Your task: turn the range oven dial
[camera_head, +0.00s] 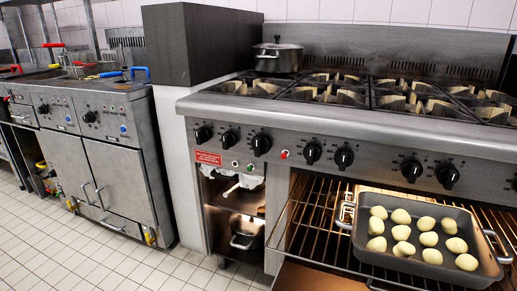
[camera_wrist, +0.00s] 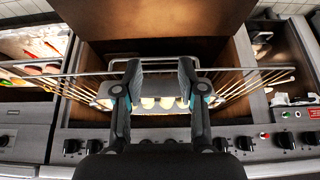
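The range's front panel (camera_head: 377,161) carries a row of black dials, among them one at the left (camera_head: 261,145), one in the middle (camera_head: 344,157) and one at the right (camera_head: 447,176). I cannot tell which is the oven dial. In the wrist view the panel runs along the bottom, with dials left (camera_wrist: 72,146) and right (camera_wrist: 244,143) of my gripper. My gripper (camera_wrist: 161,68) is open and empty, its two fingers apart in front of the open oven. It is not in the head view. No dial is between the fingers.
The oven stands open, with its rack (camera_head: 310,215) pulled out. A tray (camera_head: 352,238) of several pale dough balls sits on it, also behind my fingers in the wrist view. A pot (camera_head: 278,58) is on the hob. Fryers (camera_head: 115,165) stand left, with free tiled floor (camera_head: 55,245) in front.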

